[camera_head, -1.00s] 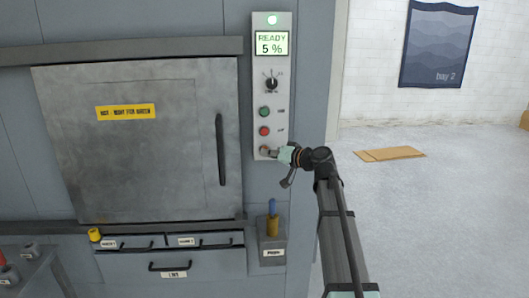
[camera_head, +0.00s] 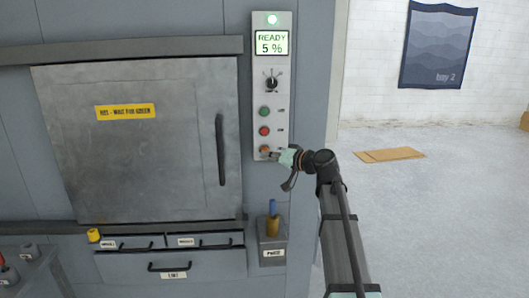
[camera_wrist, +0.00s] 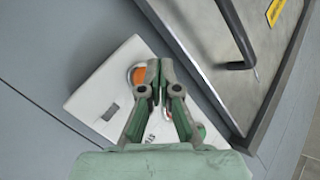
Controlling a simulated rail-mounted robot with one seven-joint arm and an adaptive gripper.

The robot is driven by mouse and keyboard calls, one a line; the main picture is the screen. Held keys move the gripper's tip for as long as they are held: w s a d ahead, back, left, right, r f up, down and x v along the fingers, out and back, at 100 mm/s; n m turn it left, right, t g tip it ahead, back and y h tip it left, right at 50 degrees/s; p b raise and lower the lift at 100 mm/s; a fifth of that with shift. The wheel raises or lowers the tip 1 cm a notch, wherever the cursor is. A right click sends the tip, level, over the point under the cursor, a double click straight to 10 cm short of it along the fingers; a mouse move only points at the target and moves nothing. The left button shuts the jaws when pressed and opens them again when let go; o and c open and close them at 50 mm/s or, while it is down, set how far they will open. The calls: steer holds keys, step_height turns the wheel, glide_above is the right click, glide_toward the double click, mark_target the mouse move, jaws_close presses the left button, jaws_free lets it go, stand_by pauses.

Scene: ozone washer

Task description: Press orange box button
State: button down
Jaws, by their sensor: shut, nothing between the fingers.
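The orange button (camera_head: 264,149) is the lowest of the column of buttons on the light grey control panel (camera_head: 259,100). My gripper (camera_head: 274,155) is shut and empty, its tips just right of and slightly below the button in the head view. In the wrist view the orange button (camera_wrist: 138,76) shows just left of my closed fingertips (camera_wrist: 154,68). They partly overlap its edge; I cannot tell whether they touch it.
A red button (camera_head: 264,131), a green button (camera_head: 264,112) and a black knob (camera_head: 271,84) sit above the orange button. Left of the panel is a closed metal door with a dark handle (camera_head: 220,150). A grey box with a blue-tipped lever (camera_head: 272,208) projects below.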

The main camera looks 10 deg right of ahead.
steer(key=s, duration=0.4)
steer(key=shift+s+a, duration=0.2)
steer(key=shift+s, duration=0.1)
stand_by(0.5)
steer(key=s+f+m+g+h, duration=0.1)
steer(key=s+f+g+h, duration=0.3)
steer(key=f, duration=1.2)
steer(key=s+d+f+m+g+h, duration=0.15)
steer(key=s+f, duration=0.55)
steer(key=f, duration=0.9)
steer(key=s+f+m+g+h, duration=0.1)
steer(key=s+f+g, duration=0.35)
steer(key=f, duration=1.15)
steer(key=s+f+g+h, duration=0.2)
steer(key=s+f+g, duration=0.2)
steer(key=s+f, duration=1.25)
steer(key=s+a+f+n+g+h, duration=0.1)
steer(key=s+f, duration=0.3)
steer(key=s, duration=0.9)
steer(key=s+a+f+n+g+h, duration=0.1)
steer(key=s+f+g, duration=0.3)
steer(key=s, duration=0.9)
steer(key=shift+f+n, duration=0.35)
